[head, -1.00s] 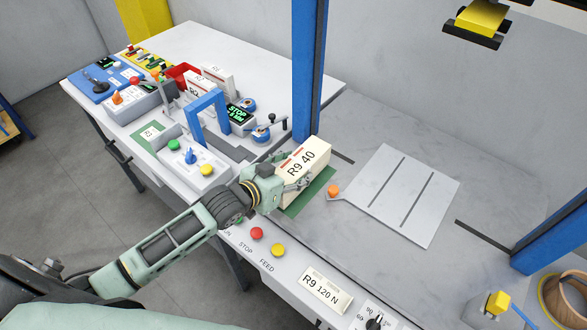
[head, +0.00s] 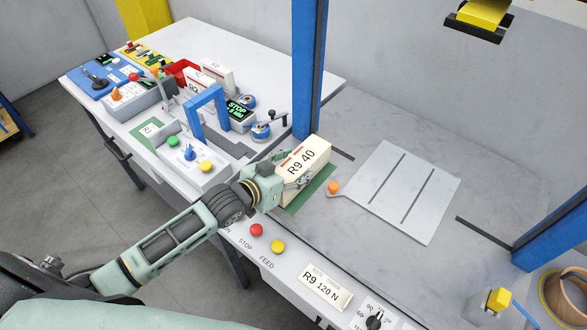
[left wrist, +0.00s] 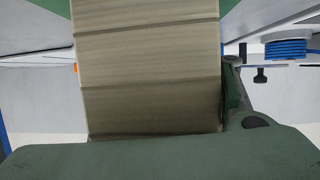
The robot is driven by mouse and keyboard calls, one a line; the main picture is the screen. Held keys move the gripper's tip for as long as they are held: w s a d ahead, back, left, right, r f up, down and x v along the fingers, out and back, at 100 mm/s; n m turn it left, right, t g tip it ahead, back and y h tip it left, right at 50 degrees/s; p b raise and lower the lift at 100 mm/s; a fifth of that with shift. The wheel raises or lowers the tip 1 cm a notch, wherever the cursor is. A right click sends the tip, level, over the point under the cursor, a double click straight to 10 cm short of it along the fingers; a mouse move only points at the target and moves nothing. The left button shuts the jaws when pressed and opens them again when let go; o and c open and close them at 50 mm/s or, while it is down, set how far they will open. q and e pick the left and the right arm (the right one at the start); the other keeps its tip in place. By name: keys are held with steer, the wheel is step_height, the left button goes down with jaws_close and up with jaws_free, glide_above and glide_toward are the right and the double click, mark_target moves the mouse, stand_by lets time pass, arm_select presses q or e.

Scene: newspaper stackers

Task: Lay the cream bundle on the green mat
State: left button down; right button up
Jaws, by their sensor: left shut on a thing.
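The cream bundle (head: 306,160), with "R9 40" on its near face, is in my left gripper (head: 291,180). The gripper is shut on it. The bundle is over the green mat (head: 312,195), whose right and near parts show beside and below it. In the head view I cannot tell whether the bundle touches the mat. In the left wrist view the bundle (left wrist: 150,70) fills the middle as a layered stack, with green (left wrist: 35,14) showing at the top corners. My right gripper is not in view.
A grey slotted plate (head: 405,195) with an orange knob (head: 333,188) lies right of the mat. A blue post (head: 307,70) stands behind the bundle. Red (head: 256,230) and yellow (head: 278,247) buttons line the front edge. A control box (head: 190,165) is at left.

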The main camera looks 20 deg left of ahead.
arm_select(q)
steer(key=shift+w, duration=0.1)
steer(key=c, duration=1)
jaws_free()
steer(key=shift+c, duration=0.2)
steer(key=o, duration=0.5)
steer(key=shift+s+f, duration=0.2)
steer(key=shift+f, duration=0.15)
steer(key=v, duration=1.2)
steer(key=shift+r, duration=0.25)
